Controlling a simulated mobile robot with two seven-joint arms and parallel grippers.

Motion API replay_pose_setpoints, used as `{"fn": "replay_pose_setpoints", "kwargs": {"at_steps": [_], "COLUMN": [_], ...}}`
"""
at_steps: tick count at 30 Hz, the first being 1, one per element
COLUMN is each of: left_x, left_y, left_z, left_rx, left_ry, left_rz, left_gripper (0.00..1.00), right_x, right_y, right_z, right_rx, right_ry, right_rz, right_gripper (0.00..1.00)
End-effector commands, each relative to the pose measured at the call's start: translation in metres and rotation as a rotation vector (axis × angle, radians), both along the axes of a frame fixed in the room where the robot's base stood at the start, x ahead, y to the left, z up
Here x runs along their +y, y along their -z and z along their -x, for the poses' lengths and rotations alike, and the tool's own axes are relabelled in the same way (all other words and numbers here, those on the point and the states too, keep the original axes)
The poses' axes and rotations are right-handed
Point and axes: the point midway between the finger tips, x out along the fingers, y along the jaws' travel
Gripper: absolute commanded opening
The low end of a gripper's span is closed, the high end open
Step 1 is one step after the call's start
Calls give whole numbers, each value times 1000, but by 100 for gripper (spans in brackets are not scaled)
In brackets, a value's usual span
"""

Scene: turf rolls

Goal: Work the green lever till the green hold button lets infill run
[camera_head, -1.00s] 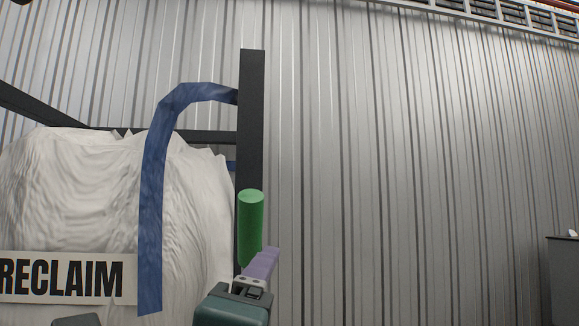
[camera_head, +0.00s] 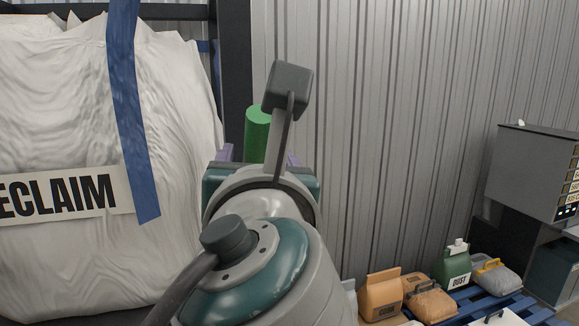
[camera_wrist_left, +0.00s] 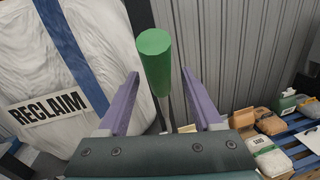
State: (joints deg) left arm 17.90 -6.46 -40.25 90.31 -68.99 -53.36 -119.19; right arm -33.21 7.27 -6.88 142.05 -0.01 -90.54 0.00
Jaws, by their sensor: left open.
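The green lever handle (camera_head: 257,133) stands upright in the head view, partly hidden behind my left gripper and wrist. In the left wrist view the green lever (camera_wrist_left: 154,62) rises on a thin pale shaft between the two purple fingers of my left gripper (camera_wrist_left: 156,92). The fingers are open, one to each side of the lever, and the picture shows gaps on both sides. In the head view only small parts of the purple fingers of the left gripper (camera_head: 258,156) show. I cannot make out a green hold button. My right gripper is not in view.
A large white bag labelled RECLAIM (camera_head: 60,260) with a blue strap (camera_head: 128,110) fills the left, beside a dark post (camera_head: 237,70). A grey panel box (camera_head: 535,170) is at right. Several small bags and a green DUST container (camera_head: 453,268) sit low right on a blue pallet (camera_head: 480,306).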

Motion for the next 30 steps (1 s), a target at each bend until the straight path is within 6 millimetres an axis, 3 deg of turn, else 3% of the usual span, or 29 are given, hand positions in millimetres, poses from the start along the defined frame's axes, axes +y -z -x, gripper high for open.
{"fn": "replay_pose_setpoints", "kwargs": {"at_steps": [6, 14, 30], "left_x": [3, 3, 3], "left_y": [1, 0, 0], "left_z": [-18, -19, -19], "left_rx": [0, 1, 1], "left_ry": [-1, 0, 0], "left_rz": [1, 2, 2], "left_gripper": [67, 67, 6], "right_x": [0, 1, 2], "right_y": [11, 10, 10], "right_z": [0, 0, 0], "right_rx": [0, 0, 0], "right_ry": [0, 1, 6], "right_rz": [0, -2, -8], "right_gripper": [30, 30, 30]}}
